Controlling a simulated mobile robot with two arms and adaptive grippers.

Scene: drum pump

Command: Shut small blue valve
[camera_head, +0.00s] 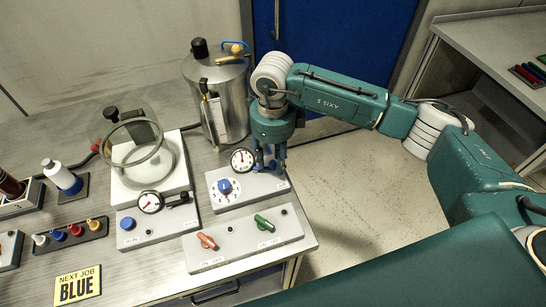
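My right gripper (270,162) points down at the back right corner of the grey panel with the blue dial knob (225,187) and a round gauge (242,160). Small blue parts show between and beside its fingers; I cannot tell whether they are a valve, or whether the fingers grip anything. A small blue lever (235,44) with a yellow part sits on top of the steel drum (223,100), behind and left of the gripper and apart from it. My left gripper is not in view.
A front panel (242,238) carries a red lever (206,241) and a green lever (264,223). Open floor (370,190) lies right of the bench.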

